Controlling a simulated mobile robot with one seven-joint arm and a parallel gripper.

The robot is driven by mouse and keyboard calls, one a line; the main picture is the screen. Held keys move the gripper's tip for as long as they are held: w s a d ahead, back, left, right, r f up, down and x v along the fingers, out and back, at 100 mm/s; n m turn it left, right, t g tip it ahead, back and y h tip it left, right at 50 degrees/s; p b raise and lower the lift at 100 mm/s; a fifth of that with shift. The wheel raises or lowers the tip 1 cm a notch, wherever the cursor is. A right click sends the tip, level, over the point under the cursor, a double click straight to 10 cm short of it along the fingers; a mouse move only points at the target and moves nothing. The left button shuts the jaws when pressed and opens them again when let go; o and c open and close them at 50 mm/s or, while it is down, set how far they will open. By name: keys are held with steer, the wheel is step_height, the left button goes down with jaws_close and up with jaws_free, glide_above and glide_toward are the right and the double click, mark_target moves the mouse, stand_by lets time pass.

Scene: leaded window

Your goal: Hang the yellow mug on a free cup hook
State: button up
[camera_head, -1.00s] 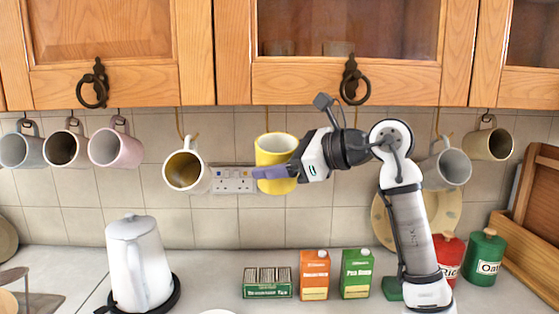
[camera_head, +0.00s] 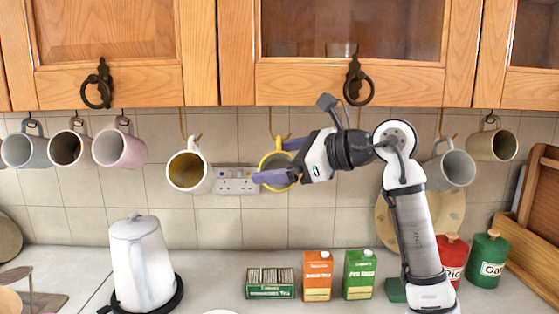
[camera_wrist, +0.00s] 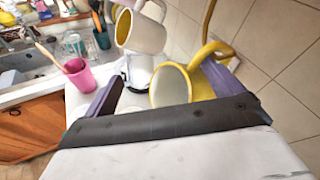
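The yellow mug (camera_head: 268,168) hangs tilted under a brass cup hook (camera_head: 277,122), with its mouth towards the right. In the wrist view the yellow mug (camera_wrist: 195,82) shows its cream inside, and its handle is up at the lower end of the brass hook (camera_wrist: 208,20). My gripper (camera_head: 272,160) is open. Its purple fingers stand apart, one above and one below the mug in the head view. In the wrist view my gripper (camera_wrist: 165,74) has the mug between its spread fingers. Exact finger contact with the mug cannot be told.
A white mug with a yellow inside (camera_head: 189,170) hangs just left. Several mugs hang further left; a grey mug (camera_head: 455,168) and a beige mug (camera_head: 491,144) hang right. Wall cabinets (camera_head: 350,85) are above. A white kettle (camera_head: 140,262) and cartons (camera_head: 317,276) stand on the counter below.

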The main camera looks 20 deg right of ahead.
steer(key=b+v, duration=0.3)
steer(key=v, duration=1)
steer(key=shift+s+d, duration=0.3)
